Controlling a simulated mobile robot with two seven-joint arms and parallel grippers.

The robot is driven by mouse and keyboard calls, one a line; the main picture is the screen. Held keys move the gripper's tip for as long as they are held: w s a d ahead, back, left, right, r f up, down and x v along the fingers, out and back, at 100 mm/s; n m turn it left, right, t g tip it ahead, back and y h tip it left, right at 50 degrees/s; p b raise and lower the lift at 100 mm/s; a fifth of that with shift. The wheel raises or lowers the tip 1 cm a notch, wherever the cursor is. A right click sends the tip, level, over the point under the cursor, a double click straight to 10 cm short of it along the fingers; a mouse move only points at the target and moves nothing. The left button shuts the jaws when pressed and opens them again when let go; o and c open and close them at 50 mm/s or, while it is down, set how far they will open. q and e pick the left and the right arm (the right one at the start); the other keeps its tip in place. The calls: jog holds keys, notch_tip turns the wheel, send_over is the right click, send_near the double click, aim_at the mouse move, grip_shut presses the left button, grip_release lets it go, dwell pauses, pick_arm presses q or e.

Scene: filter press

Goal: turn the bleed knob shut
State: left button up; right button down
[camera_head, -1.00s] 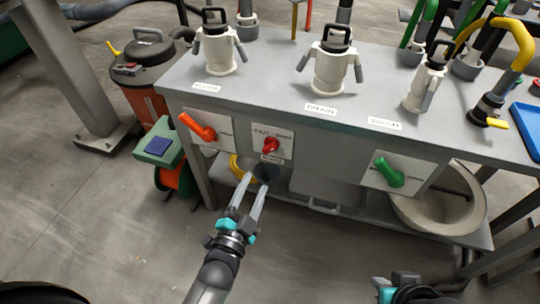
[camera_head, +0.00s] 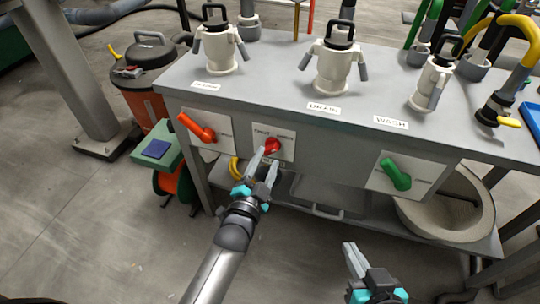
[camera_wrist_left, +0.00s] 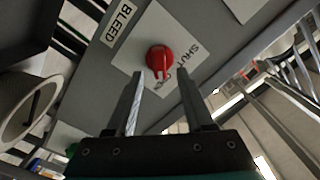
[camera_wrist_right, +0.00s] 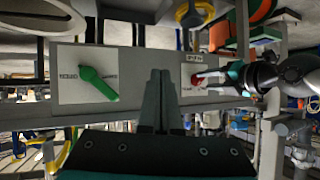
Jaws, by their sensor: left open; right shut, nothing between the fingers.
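The red bleed knob (camera_head: 272,146) sits on a white plate (camera_head: 287,139) on the front of the grey bench. In the left wrist view the knob (camera_wrist_left: 160,58) is ahead of the fingertips, near the middle, with a BLEED label (camera_wrist_left: 121,22) beside its plate and SHUT lettering near it. My left gripper (camera_head: 264,162) is open, its fingers pointing at the knob; I cannot tell whether they touch it. My right gripper (camera_head: 350,246) is shut and empty, low in front of the bench. The right wrist view also shows the knob (camera_wrist_right: 198,79), beside my left gripper.
An orange lever (camera_head: 197,128) is left of the knob and a green lever (camera_head: 396,174) is right. White pump-like fittings (camera_head: 334,64) stand on the bench top (camera_head: 275,70). A round basin (camera_head: 450,215) is below at right. The floor in front is clear.

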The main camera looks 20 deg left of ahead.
aim_at(271, 151)
pick_arm(q)
jog(key=shift+w+b, duration=0.4)
jog(key=shift+w, duration=0.55)
jog(key=shift+w+d, duration=0.1)
jog(key=shift+w, duration=0.5)
pick_arm(e)
jog(key=shift+a+r+t+y, duration=0.35)
jog(key=shift+a+t, duration=0.25)
jog(key=shift+t, duration=0.15)
jog(key=shift+a+r+t+y, duration=0.35)
jog(key=shift+a+t, duration=0.25)
jog(key=shift+t, duration=0.15)
pick_arm(q)
grip_shut()
